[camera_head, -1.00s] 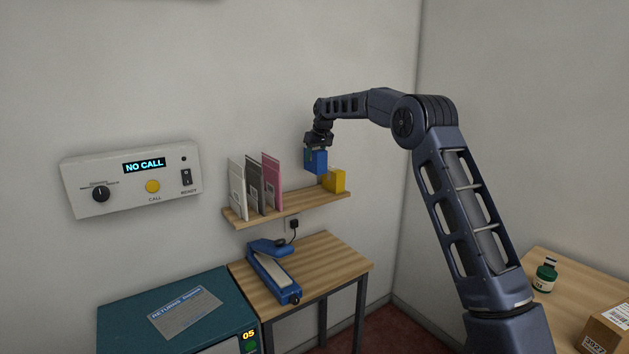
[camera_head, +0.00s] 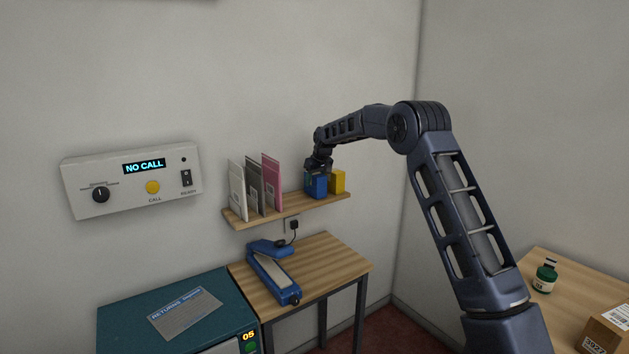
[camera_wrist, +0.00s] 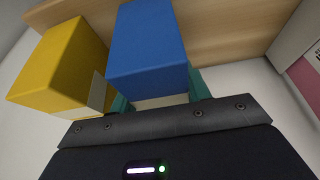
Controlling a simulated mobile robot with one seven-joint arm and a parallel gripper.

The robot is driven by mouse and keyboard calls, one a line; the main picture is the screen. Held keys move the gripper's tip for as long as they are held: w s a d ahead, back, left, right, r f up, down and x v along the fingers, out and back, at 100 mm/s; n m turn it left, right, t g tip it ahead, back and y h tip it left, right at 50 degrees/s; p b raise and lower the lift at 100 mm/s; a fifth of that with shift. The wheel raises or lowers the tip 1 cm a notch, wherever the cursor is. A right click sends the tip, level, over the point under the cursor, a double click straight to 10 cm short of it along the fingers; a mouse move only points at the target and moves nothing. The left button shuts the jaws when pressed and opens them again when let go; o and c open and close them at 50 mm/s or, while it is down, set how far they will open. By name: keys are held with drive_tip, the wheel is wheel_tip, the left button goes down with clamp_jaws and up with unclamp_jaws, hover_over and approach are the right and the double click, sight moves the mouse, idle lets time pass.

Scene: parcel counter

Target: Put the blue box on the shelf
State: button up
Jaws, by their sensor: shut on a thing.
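The blue box (camera_head: 316,184) is at the wooden shelf (camera_head: 290,207) on the wall, just left of the yellow box (camera_head: 338,181). My gripper (camera_head: 318,170) reaches down over the blue box and is shut on it. In the wrist view the blue box (camera_wrist: 148,50) is between the teal fingers, with the yellow box (camera_wrist: 62,68) close beside it. The shelf board (camera_wrist: 235,28) shows behind the boxes in that view. The blue box's underside is at or very near the shelf top; I cannot tell whether it touches.
Grey, dark and pink folders (camera_head: 256,186) stand on the shelf's left part, with a small gap to the blue box. Below are a small table (camera_head: 335,262) with a blue device (camera_head: 272,272) and a teal cabinet (camera_head: 130,325). A wall panel (camera_head: 130,180) hangs at left.

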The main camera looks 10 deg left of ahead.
drive_tip(key=o, duration=1.1)
drive_tip(key=shift+f, duration=0.1)
drive_tip(key=v, duration=1.2)
